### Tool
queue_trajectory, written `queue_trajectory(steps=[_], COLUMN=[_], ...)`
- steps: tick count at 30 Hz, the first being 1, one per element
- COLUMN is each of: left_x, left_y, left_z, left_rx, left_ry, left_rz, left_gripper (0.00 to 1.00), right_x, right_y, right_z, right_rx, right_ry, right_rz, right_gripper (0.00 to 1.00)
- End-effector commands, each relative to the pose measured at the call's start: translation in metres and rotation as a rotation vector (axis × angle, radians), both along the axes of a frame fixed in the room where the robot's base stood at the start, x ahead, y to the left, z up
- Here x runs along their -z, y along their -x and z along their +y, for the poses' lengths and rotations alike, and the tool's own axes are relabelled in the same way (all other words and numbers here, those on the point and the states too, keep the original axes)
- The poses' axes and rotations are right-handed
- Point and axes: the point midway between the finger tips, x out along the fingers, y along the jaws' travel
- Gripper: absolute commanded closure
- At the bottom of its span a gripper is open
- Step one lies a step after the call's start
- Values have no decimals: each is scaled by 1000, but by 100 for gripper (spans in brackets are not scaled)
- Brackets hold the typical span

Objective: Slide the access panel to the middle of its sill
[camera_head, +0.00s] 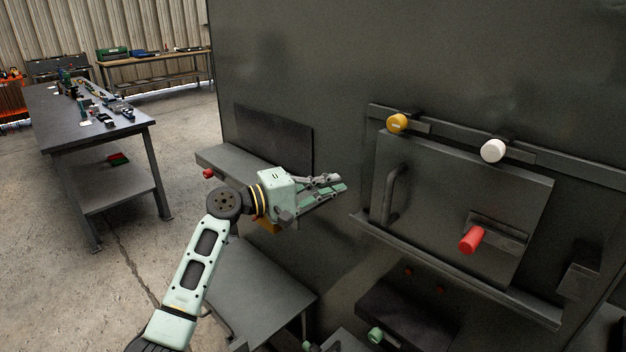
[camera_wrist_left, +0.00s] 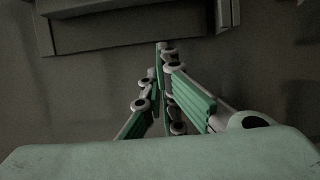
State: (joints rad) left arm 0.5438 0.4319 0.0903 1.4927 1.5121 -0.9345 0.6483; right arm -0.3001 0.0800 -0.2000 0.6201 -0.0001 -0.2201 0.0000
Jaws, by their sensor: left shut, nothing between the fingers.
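The access panel (camera_head: 440,180) is a dark flat plate standing upright on a long sill (camera_head: 535,312) on the enclosure wall. It sits toward the sill's left end, with bare sill to its right. It has a dark bar handle (camera_head: 394,194) near its left edge and a red knob (camera_head: 471,240) on a dark bar lower right. My left gripper (camera_head: 338,183) is shut and empty, left of the panel and apart from it. In the left wrist view its fingers (camera_wrist_left: 165,60) meet below a dark ledge. My right gripper is not seen.
A yellow knob (camera_head: 397,123) and a white knob (camera_head: 492,150) sit along the rail above the panel. A second plate (camera_head: 275,137) stands behind a shelf left of my gripper. A dark bracket (camera_head: 580,280) juts out at right. A workbench (camera_head: 90,130) stands far left.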

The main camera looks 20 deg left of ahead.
Motion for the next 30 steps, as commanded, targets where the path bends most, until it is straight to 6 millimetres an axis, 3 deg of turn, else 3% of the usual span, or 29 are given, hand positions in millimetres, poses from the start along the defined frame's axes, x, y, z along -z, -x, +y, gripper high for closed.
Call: queue_trajectory(steps=[4, 12, 26, 30], left_x=[-4, -2, 1, 0], left_y=[-24, -8, -5, 2], left_z=[-21, -51, -57, -69], left_rx=[2, 1, 1, 3], left_ry=[4, -1, -1, -3], left_rz=[2, 2, 0, 0], left_gripper=[100, 100, 100, 100], right_x=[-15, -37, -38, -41], right_y=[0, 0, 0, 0], right_z=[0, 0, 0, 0], right_rx=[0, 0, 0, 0], right_ry=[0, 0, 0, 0], right_rz=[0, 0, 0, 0], right_gripper=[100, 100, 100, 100])
